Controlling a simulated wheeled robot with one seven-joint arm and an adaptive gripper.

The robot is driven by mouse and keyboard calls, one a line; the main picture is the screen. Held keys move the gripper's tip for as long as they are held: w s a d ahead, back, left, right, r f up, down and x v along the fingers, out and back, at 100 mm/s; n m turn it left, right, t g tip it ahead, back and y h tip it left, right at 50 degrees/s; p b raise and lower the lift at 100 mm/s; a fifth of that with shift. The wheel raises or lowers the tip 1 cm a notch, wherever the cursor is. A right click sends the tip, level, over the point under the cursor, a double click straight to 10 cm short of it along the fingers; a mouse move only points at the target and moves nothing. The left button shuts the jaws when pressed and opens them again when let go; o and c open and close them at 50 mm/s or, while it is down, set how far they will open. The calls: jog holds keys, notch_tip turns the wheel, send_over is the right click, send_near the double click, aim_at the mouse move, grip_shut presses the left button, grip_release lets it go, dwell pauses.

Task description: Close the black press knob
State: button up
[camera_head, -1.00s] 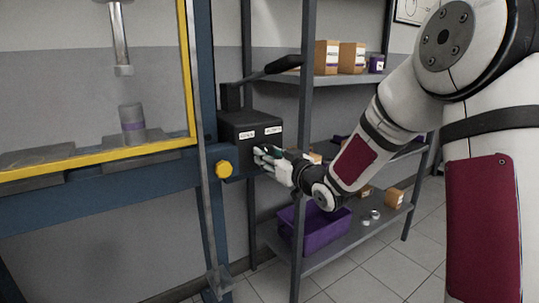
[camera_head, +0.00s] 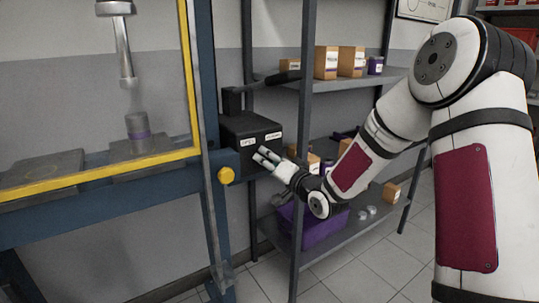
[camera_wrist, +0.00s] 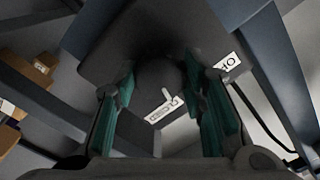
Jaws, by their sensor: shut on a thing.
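The black press knob (camera_wrist: 172,76) is a dark round shape between my fingertips in the wrist view. A white mark (camera_wrist: 168,95) shows at its edge, beside a white label (camera_wrist: 163,111) that seems to read CLOSED. A second label (camera_wrist: 227,66), partly cut off, lies to the right. My gripper (camera_wrist: 165,88) has its teal-padded fingers on both sides of the knob, shut on it. In the head view my gripper (camera_head: 264,159) is at the front of the black control box (camera_head: 238,128), just below its two labels; the knob itself is hidden there.
The blue press frame (camera_head: 205,110) with yellow guard edging (camera_head: 100,173) stands left, with a yellow button (camera_head: 226,175). A grey shelf post (camera_head: 303,120) stands close beside my wrist. Cardboard boxes (camera_head: 326,62) and a purple bin (camera_head: 318,228) are on the shelves.

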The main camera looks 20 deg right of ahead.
jog(key=shift+r+m+p, duration=0.1)
jog(key=shift+m+p, duration=1.05)
jog(key=shift+m, duration=0.55)
jog(key=o, duration=1.2)
jog(key=shift+c, duration=0.2)
jog(key=v, duration=1.2)
